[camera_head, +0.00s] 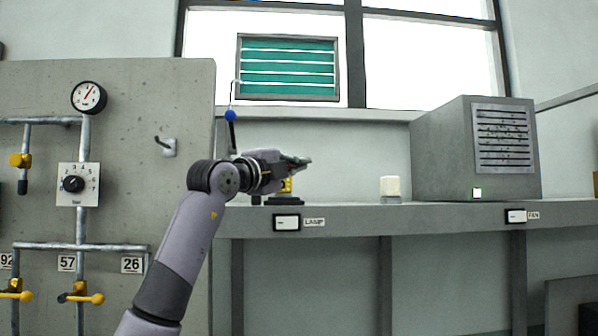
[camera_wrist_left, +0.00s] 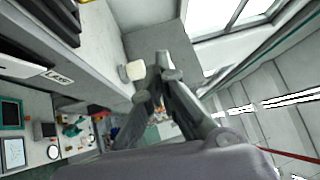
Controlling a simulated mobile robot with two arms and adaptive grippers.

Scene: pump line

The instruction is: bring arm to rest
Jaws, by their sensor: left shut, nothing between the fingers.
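My left arm rises from the bottom of the head view, and its gripper (camera_head: 305,161) points right, in front of the grey shelf. The gripper is shut and empty. In the left wrist view the fingers (camera_wrist_left: 165,72) come together at their tips with nothing between them. Behind the gripper, a yellow object on a dark base (camera_head: 287,186) stands on the shelf, partly hidden by the hand. My right gripper is not in view.
The grey shelf (camera_head: 360,217) carries a small cream cylinder (camera_head: 390,187) and a large grey fan box (camera_head: 468,150). LAMP (camera_head: 287,222) and FAN (camera_head: 516,216) switches sit on its front edge. At left, a concrete panel (camera_head: 140,110) holds pipes, a gauge (camera_head: 88,97), a dial (camera_head: 74,184) and yellow valves.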

